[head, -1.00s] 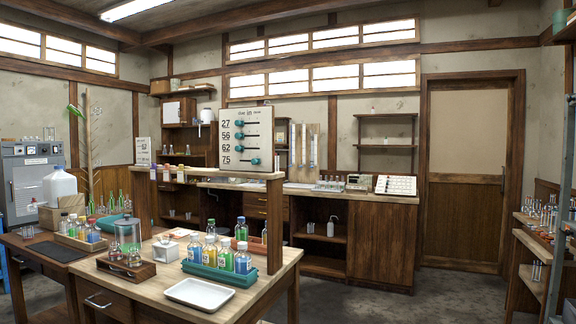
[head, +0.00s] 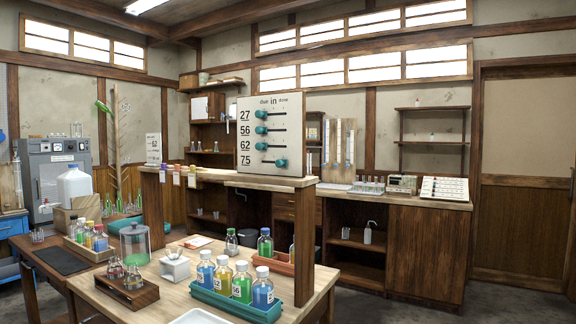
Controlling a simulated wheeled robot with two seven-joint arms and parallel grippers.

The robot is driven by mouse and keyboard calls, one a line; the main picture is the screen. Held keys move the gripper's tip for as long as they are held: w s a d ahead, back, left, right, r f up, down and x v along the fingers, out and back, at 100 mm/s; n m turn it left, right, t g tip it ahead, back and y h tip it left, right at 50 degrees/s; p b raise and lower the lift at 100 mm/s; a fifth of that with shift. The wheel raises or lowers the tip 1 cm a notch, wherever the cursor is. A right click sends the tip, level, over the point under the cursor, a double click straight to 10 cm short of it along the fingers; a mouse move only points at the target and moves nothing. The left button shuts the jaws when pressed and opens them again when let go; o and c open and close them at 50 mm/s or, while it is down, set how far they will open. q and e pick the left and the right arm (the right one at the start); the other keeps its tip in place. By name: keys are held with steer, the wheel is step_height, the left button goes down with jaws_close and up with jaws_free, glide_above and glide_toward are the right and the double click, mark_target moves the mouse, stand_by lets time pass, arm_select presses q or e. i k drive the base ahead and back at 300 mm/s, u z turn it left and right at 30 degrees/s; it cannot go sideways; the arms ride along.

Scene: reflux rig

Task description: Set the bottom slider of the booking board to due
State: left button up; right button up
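The booking board (head: 245,105) is a white upright panel standing on the wooden shelf above the front bench in the head view. Its header reads due, in, done from left to right. Four rows are marked 27, 56, 62 and 75, each with a teal knob on a dark slot. The bottom slider (head: 282,163), in row 75, sits toward the right, under the done side. The sliders of row 27 (head: 261,115), row 56 (head: 261,130) and row 62 (head: 261,146) sit at the left, under the due side. Neither of my grippers is in view.
The wooden shelf (head: 230,178) runs in front of the board. On the bench below stand a teal tray (head: 235,306) of capped bottles, a glass jar (head: 135,243), a wooden flask rack (head: 128,292) and a white tray (head: 200,317). Floor shows to the right of the bench.

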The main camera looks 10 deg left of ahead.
mark_target(279, 163)
steer(key=u, duration=0.6)
steer(key=i, duration=0.7)
steer(key=u, duration=0.75)
